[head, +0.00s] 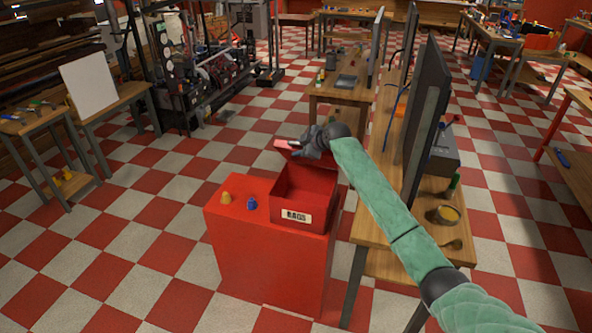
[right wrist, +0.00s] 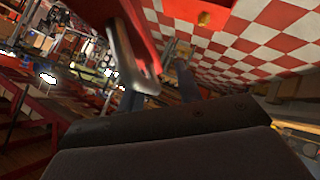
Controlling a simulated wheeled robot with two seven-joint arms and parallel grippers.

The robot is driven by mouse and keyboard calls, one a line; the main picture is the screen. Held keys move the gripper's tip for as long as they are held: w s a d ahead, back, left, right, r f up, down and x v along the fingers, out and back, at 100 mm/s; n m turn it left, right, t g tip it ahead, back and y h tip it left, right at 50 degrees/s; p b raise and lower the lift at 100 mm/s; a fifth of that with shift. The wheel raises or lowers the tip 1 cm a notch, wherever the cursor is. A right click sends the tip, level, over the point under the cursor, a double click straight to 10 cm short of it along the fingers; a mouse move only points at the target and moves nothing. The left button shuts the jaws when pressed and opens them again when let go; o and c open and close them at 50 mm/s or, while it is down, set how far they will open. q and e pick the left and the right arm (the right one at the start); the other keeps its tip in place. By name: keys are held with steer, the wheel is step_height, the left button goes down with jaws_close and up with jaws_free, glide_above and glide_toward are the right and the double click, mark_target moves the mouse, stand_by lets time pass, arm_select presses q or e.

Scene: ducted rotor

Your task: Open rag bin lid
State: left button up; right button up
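The red rag bin (head: 303,212), with a white label on its front, sits on a red cabinet. Its top is open and I see into its dark red inside. The red lid (head: 318,160) is raised at the bin's back edge, partly hidden by my right gripper (head: 296,147). In the right wrist view the red panel of the lid (right wrist: 146,22) is close above the fingers. A grey metal handle (right wrist: 124,55) lies by the left finger. The two fingers of the right gripper (right wrist: 163,86) stand apart, with a gap between them. My left gripper is not in view.
A yellow object (head: 226,198) and a blue object (head: 251,203) stand on the cabinet top, left of the bin. A wooden bench (head: 385,262) with dark monitors (head: 426,115) is close on the right. The checkered floor at left is clear.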

steer(key=s+a+f+n+t, duration=0.1)
steer(key=s+f+t, duration=0.1)
steer(key=s+f, duration=0.3)
steer(key=shift+a+f+n+t+b, duration=0.3)
steer(key=shift+f+b, duration=0.15)
steer(key=shift+f, duration=0.1)
